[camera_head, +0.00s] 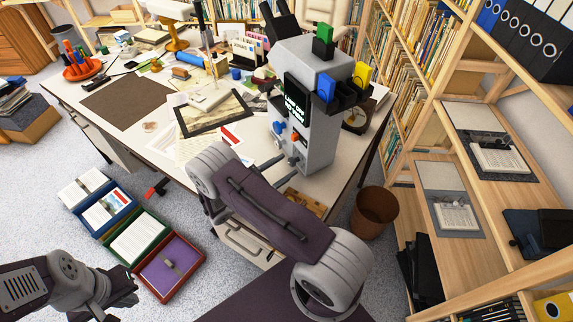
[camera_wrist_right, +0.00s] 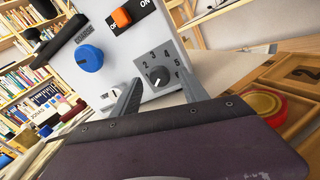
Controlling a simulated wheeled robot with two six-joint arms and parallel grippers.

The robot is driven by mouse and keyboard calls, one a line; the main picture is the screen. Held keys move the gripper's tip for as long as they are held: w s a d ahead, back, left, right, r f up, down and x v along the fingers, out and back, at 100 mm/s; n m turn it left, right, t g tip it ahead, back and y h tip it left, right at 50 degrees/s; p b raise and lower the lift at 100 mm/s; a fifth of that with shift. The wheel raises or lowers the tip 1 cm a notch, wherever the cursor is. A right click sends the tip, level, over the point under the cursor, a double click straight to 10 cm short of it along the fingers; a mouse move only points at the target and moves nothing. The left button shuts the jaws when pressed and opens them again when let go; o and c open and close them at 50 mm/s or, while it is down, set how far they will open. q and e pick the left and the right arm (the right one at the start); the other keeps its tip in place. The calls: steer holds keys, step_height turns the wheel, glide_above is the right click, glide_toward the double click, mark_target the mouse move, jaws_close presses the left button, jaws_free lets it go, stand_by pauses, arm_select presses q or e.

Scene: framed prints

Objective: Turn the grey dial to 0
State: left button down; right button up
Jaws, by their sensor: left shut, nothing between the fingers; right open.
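The grey dial (camera_wrist_right: 159,76) is a small round dark-grey knob on a grey panel of the box, with the digits 2 to 5 readable around it. A pale mark shows on the knob's lower part; its exact setting is hard to read. The 0 is not visible. My right gripper (camera_wrist_right: 158,84) is open, its fingers on either side of the dial in this view; I cannot tell whether they touch it. In the head view the box (camera_head: 318,145) stands on the desk, and the dial cannot be made out. My left gripper (camera_head: 112,290) is shut and empty, low at left.
A blue knob (camera_wrist_right: 89,58) and an orange ON/OFF switch (camera_wrist_right: 121,18) are on the same box face. The desk (camera_head: 165,125) holds papers and a clipboard. Coloured trays (camera_head: 170,268) lie on the floor.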

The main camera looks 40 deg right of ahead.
steer(key=shift+d, duration=0.6)
jaws_close()
steer(key=shift+r+n+p, duration=0.15)
steer(key=shift+n+p, duration=0.2)
steer(key=shift+n, duration=0.45)
jaws_free()
